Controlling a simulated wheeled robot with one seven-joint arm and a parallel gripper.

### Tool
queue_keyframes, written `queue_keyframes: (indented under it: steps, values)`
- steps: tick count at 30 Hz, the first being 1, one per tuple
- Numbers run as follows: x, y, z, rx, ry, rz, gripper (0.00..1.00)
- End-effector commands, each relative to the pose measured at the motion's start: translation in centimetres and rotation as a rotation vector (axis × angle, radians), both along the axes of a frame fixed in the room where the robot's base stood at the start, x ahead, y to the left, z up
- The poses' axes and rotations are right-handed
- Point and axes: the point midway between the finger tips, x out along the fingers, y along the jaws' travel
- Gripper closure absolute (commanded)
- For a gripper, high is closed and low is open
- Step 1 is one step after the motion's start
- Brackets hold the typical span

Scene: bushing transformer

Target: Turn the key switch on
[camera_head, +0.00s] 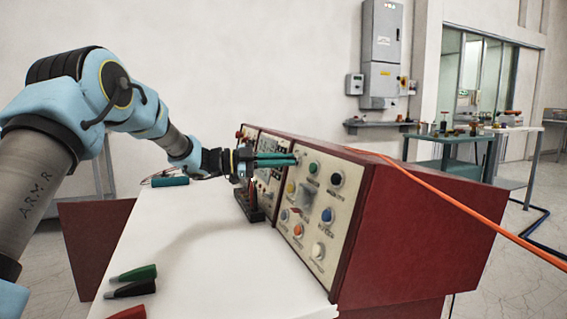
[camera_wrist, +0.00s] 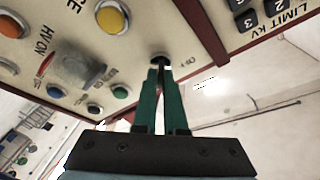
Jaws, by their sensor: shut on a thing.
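The key switch (camera_wrist: 160,58) is on the cream control panel (camera_wrist: 200,20), and a small label beside it in the wrist view is too blurred to read surely. My gripper (camera_wrist: 160,70) has long green fingers that come together at the switch. They are shut on its key, which is mostly hidden between the tips, so its angle cannot be told. In the head view my gripper (camera_head: 296,160) reaches from the left to the upper part of the sloped panel (camera_head: 306,205). The switch is hidden behind the fingertips there.
Coloured buttons surround the switch, including a green one (camera_head: 313,167), a black one (camera_head: 336,179) and a blue one (camera_head: 327,214). An orange cable (camera_head: 440,200) crosses the red console (camera_head: 420,235). Green and black clips (camera_head: 133,273) lie on the white table (camera_head: 200,270), whose middle is clear.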

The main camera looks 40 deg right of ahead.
Motion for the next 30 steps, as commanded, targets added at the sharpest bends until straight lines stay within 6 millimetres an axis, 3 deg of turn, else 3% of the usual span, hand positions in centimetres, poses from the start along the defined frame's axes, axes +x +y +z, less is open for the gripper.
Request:
queue_keyframes:
  steps: [9, 10, 18, 26, 30]
  values:
    - [0.0, 0.0, 0.0, -0.002, -0.002, -0.001, 1.0]
    - [0.0, 0.0, 0.0, -0.002, -0.002, -0.001, 0.9]
    - [0.0, 0.0, 0.0, -0.001, -0.002, -0.001, 0.61]
    - [0.1, 0.1, 0.0, -0.001, -0.001, 0.0, 0.61]
    - [0.8, 1.2, 0.0, -0.001, -0.002, 0.001, 0.61]
